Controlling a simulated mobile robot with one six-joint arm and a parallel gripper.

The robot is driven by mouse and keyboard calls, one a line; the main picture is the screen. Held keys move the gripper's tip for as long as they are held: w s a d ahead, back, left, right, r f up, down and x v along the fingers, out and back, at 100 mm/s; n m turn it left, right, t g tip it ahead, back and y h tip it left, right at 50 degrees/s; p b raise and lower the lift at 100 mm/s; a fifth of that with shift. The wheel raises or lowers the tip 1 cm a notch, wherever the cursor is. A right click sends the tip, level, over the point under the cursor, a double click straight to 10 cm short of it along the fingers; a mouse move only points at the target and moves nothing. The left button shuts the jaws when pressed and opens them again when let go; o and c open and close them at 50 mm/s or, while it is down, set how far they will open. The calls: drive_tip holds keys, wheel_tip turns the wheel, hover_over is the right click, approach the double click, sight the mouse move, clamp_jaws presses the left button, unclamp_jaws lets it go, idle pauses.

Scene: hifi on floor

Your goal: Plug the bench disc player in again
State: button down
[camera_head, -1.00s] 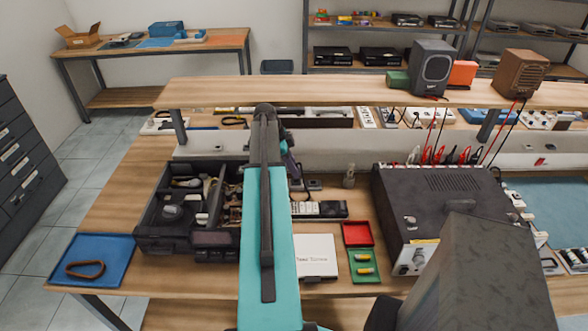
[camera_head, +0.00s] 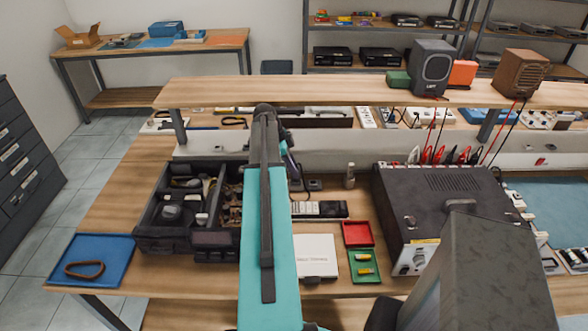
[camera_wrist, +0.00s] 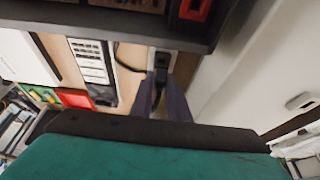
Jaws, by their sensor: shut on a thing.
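My gripper (camera_wrist: 161,103) has two purple-grey fingers, shut on a small black plug (camera_wrist: 161,75) with a dark cord. In the wrist view the plug is at a pale socket piece (camera_wrist: 164,57) beside the dark tool tray's edge; I cannot tell whether it is seated. In the head view my gripper (camera_head: 291,168) is low behind my teal arm, between the tray and the back panel, and the plug is hidden.
A dark compartment tray (camera_head: 165,235) stands left of my arm. A black-ended white strip (camera_head: 320,209), a white box (camera_head: 316,255), and red (camera_head: 357,234) and green (camera_head: 364,277) trays lie to the right. The white back panel (camera_head: 340,150) and raised shelf (camera_head: 330,92) bound the space behind.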

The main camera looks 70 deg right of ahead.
drive_tip(key=shift+f+b, duration=0.9)
drive_tip(key=shift+b, duration=0.05)
idle(4.2)
idle(0.3)
drive_tip(key=c, duration=1.6)
unclamp_jaws()
drive_tip(key=shift+r, duration=0.15)
drive_tip(key=shift+b+v, duration=1.1)
drive_tip(key=shift+v, duration=2.55)
drive_tip(key=shift+r, duration=0.15)
